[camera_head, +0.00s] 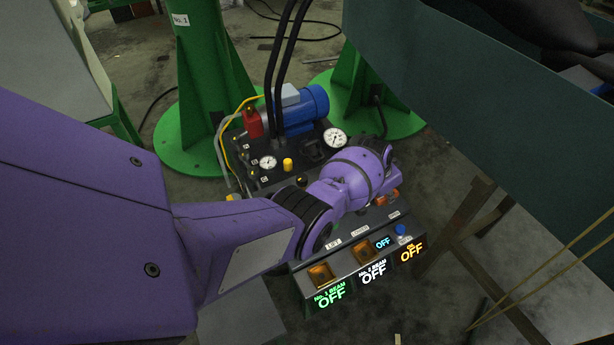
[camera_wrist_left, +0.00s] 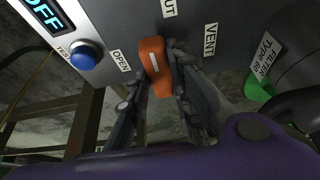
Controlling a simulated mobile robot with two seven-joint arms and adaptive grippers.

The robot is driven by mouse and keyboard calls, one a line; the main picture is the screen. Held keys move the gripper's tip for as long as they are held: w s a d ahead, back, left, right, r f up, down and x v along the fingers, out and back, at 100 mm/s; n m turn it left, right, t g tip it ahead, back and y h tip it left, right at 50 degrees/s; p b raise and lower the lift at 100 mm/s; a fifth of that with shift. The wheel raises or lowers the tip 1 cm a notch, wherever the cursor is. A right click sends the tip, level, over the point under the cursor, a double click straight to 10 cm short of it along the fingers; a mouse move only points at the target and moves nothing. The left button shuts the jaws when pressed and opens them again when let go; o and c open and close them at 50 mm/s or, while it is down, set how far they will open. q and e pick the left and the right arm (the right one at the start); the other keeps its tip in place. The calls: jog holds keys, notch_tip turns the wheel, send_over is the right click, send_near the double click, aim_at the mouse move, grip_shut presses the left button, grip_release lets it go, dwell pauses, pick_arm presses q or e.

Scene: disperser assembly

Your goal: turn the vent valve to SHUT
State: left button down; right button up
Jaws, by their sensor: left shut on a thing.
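The vent valve (camera_wrist_left: 152,48) is an orange bar-shaped knob with a white line, on the grey panel in the left wrist view. OPEN (camera_wrist_left: 121,60) is printed to its left, a label partly cut off and ending in UT (camera_wrist_left: 168,8) is above it, and VENT (camera_wrist_left: 210,40) is to its right. The knob's bar stands nearly upright in that picture, its upper end leaning slightly left. My left gripper (camera_wrist_left: 158,72) is shut on the knob, one finger on each side. In the head view my purple wrist hides most of the valve. My right gripper is not in view.
The control unit carries a blue motor (camera_head: 305,108), dials (camera_head: 335,138), a yellow knob (camera_head: 288,164) and lit OFF displays (camera_head: 331,298). A blue button (camera_wrist_left: 84,55) sits left of the valve. Green columns (camera_head: 197,80) stand behind; a dark green structure (camera_head: 470,100) is at the right.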

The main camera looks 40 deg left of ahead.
pick_arm(q)
jog(key=shift+s, duration=0.1)
jog(key=c, duration=1.6)
grip_release()
jog(key=shift+o, duration=0.2)
jog(key=shift+r, duration=0.1)
jog(key=shift+r, duration=0.15)
jog(key=v, duration=1.1)
jog(key=shift+r, duration=0.25)
jog(key=shift+s+a, duration=0.1)
jog(key=shift+s, duration=0.05)
